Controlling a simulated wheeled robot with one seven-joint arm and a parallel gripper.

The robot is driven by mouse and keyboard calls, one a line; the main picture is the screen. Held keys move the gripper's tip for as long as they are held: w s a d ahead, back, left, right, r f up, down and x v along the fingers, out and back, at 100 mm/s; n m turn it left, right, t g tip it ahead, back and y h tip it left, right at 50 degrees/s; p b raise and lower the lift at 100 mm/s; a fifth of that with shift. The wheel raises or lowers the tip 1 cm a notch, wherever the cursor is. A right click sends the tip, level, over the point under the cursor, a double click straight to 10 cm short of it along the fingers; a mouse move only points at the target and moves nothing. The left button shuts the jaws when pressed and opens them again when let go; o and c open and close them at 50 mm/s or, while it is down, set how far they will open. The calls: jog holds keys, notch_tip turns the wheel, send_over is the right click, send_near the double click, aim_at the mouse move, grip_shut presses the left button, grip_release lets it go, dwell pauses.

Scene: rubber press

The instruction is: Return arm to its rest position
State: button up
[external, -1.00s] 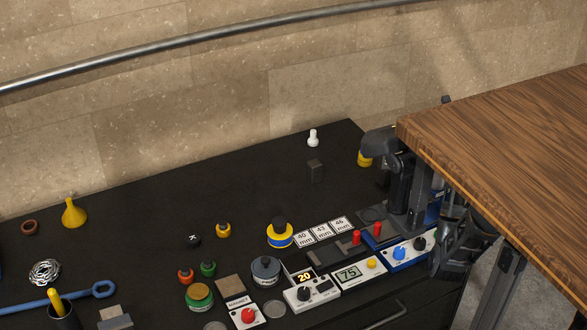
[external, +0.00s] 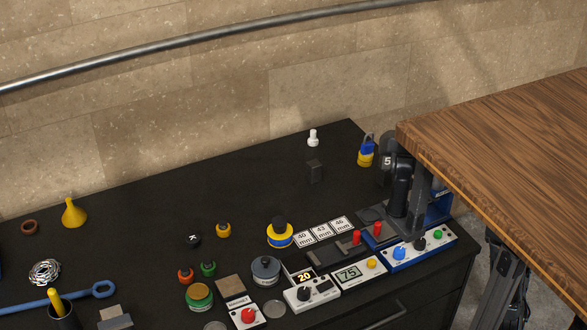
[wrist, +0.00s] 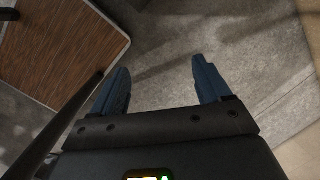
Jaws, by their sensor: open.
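My gripper (wrist: 161,64) is open in the wrist view. Its two blue fingers are spread apart with nothing between them, above bare grey floor. In the external view, part of my dark arm (external: 507,268) shows at the lower right, beyond the right end of the black bench (external: 180,190) and below the wooden tabletop (external: 510,150). The gripper's fingers cannot be made out there. The press (external: 410,190) stands at the bench's right end, partly hidden by the tabletop, with a blue-edged control panel (external: 420,249) in front.
The wooden tabletop also shows at the upper left of the wrist view (wrist: 65,45), near the left finger. A yellow-and-blue object (external: 366,152) and a white bottle (external: 313,138) stand at the back of the bench. Several pots, dials and tools lie along its front.

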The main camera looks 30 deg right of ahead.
jog(key=s+a+r+n+t+h, duration=0.2)
jog(key=s+r+n+h, duration=0.3)
jog(key=n, duration=0.6)
jog(key=a+r+n+t+y+b, duration=0.2)
jog(key=a+r+n+t, duration=0.3)
jog(key=a, duration=0.9)
jog(key=a+r+n+t+y+b, duration=0.1)
jog(key=a+r+n+t, duration=0.4)
jog(key=a, duration=1)
notch_tip(320, 180, up, 5)
jog(key=n+y, duration=0.1)
jog(key=n, duration=0.2)
jog(key=shift+a+r+n+b, duration=0.2)
jog(key=shift+a+n+b, duration=0.1)
jog(key=shift+n+b, duration=0.1)
